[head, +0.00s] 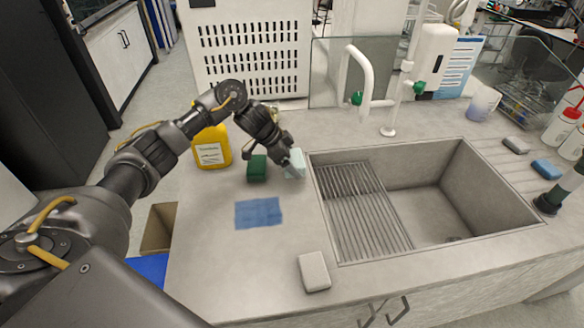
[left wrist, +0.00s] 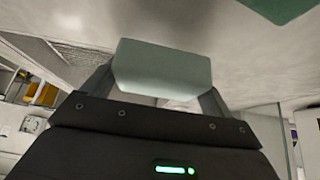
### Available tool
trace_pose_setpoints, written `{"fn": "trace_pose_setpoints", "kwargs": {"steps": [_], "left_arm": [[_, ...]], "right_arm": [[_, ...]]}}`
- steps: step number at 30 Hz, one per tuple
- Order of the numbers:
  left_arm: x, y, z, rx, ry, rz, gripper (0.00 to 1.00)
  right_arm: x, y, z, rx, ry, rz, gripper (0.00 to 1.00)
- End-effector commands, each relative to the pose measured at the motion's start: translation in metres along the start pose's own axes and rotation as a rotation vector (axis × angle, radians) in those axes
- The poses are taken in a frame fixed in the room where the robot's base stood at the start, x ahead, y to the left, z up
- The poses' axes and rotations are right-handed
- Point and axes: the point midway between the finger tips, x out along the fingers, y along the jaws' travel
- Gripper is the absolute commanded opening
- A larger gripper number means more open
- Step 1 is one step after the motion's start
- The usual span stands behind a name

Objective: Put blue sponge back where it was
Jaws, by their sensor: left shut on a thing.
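A pale blue-green sponge (head: 296,164) is held between the fingers of my left gripper (head: 288,159), close to the counter by the sink's back left corner. I cannot tell whether it touches the counter. In the left wrist view the sponge (left wrist: 162,68) sits across both fingertips. A dark green sponge (head: 257,168) stands just left of it; a green corner also shows in the left wrist view (left wrist: 280,8). A more strongly blue sponge (head: 547,168) lies on the counter right of the sink. My right gripper is not seen.
A blue cloth (head: 258,212) lies flat on the counter (head: 225,270). A grey block (head: 314,271) is near the front edge. A yellow bottle (head: 212,148) stands behind the cloth. The sink (head: 430,210) with drain ribs is to the right, its white tap (head: 362,75) behind.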

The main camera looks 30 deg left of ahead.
Motion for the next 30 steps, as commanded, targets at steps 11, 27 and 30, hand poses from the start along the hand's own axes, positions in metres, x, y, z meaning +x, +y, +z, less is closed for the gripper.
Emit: {"fn": "trace_pose_setpoints", "kwargs": {"steps": [11,27,30], "left_arm": [[0.026,-0.005,0.018,-0.002,-0.002,0.002,0.64],[0.034,-0.005,0.022,0.001,0.0,0.0,0.95],[0.034,-0.005,0.022,0.001,0.0,0.0,1.0]], "right_arm": [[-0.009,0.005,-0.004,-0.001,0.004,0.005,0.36],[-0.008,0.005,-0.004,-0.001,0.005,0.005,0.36],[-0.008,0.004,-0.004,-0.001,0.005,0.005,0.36]]}}
